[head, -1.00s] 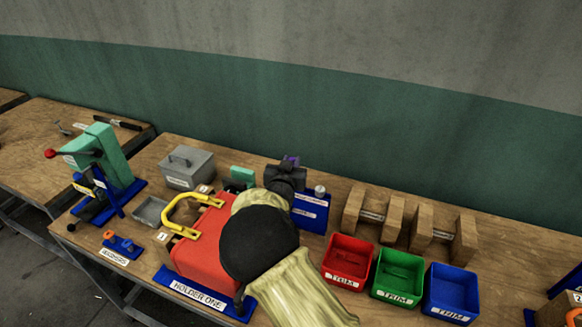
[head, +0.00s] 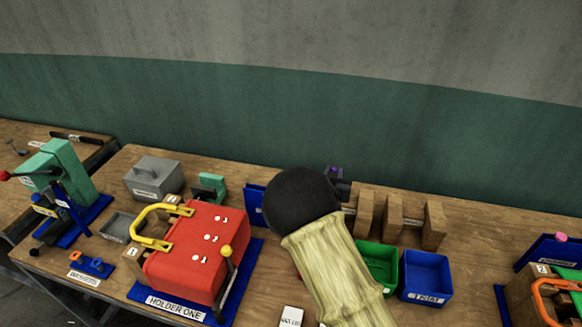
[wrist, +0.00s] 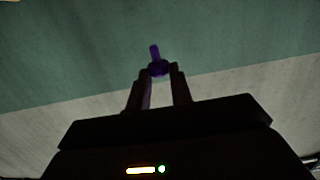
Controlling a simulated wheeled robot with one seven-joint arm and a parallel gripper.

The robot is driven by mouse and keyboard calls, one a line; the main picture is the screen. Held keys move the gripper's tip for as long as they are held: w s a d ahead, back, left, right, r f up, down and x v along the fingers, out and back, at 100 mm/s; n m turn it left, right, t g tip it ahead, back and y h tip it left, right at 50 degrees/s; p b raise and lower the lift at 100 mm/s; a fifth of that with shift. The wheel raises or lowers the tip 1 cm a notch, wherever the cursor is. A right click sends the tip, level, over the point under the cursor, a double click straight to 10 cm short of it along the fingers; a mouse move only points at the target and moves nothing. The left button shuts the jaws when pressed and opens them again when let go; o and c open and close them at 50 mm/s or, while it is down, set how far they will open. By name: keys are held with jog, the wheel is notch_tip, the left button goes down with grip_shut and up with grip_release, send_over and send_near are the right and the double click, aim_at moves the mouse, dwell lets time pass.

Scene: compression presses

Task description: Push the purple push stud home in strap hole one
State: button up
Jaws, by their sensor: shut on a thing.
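The purple push stud shows in the wrist view (wrist: 155,58), its narrow end standing out beyond the fingertips. My gripper (wrist: 158,72) is shut on it. In the head view the purple stud (head: 332,170) is a small spot at the dark gripper (head: 341,184), partly hidden by my arm, over the back of the bench. A red body (head: 185,262) with a yellow handle (head: 160,226) and several small white marks sits on the blue base labelled HOLDER ONE (head: 240,295), left of my gripper. I cannot tell which mark is strap hole one.
Wooden blocks (head: 398,215) stand close to the right of my gripper. Green (head: 378,249) and blue (head: 426,262) bins stand in front of them. A yellow-knobbed lever (head: 228,262) rises beside the red body. A green press (head: 52,170) and grey box (head: 153,170) stand left.

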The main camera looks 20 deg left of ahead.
jog(key=s+d+f, duration=0.1)
jog(key=s+d, duration=0.1)
jog(key=d, duration=0.7)
jog(key=s+d+f+m+h, duration=0.1)
jog(key=s+d+f, duration=0.1)
jog(key=d, duration=0.8)
jog(key=s+d+f+h, duration=0.1)
jog(key=s+d+f, duration=0.1)
jog(key=d, duration=0.8)
jog(key=shift+s, duration=0.8)
jog(key=shift+w, duration=0.1)
